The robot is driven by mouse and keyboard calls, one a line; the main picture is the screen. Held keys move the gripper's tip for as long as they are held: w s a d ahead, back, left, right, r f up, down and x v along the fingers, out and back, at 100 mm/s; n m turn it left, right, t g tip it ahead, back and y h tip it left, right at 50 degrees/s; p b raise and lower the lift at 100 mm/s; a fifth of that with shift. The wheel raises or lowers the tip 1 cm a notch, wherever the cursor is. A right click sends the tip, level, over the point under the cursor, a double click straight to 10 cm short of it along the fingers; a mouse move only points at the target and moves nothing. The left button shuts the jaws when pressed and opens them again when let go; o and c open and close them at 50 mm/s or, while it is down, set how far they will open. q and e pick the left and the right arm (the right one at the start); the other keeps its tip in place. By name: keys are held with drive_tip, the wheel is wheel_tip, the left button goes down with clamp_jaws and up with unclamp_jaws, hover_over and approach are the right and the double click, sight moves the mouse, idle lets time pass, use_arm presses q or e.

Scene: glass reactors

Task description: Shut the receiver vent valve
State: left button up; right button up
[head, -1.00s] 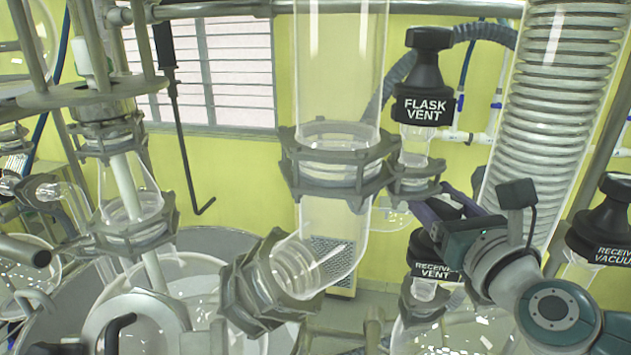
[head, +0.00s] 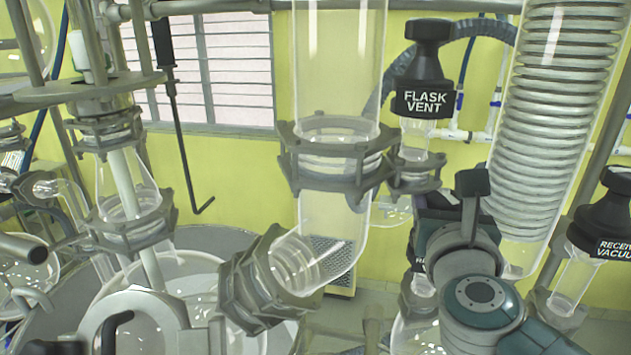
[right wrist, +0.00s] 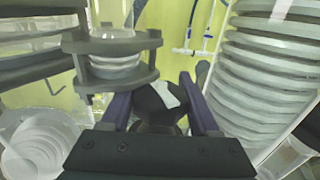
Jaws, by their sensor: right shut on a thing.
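The receiver vent valve shows in the head view as a black cap with a sliver of white label (head: 415,264), above a clear glass neck at lower right of centre. My right wrist and arm hide most of it. In the right wrist view its black knob (right wrist: 150,101), with a white patch on it, sits between the two purple fingers. My right gripper (right wrist: 157,95) is shut on this knob. In the head view the right gripper (head: 436,208) is partly hidden behind my own wrist. My left gripper is not in view.
The flask vent valve (head: 425,85) stands just above and behind. The coiled glass condenser (head: 550,120) is close on the right, with the receiver vacuum valve (head: 608,225) beyond it. A clamped glass elbow (head: 335,235) is on the left.

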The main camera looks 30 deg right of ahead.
drive_tip(key=shift+s+d+f+m+g+h+b, duration=0.1)
drive_tip(key=shift+s+m+g+h+b, duration=0.05)
drive_tip(key=shift+m+g+h+b, duration=0.65)
drive_tip(key=shift+s+d+m+g+h+b, duration=0.1)
drive_tip(key=shift+m+g+h+b, duration=0.6)
drive_tip(key=shift+g+h+b, duration=0.15)
drive_tip(key=shift+d+g, duration=0.1)
drive_tip(key=shift+g, duration=0.25)
drive_tip(key=shift+m, duration=0.3)
drive_tip(key=o, duration=1.1)
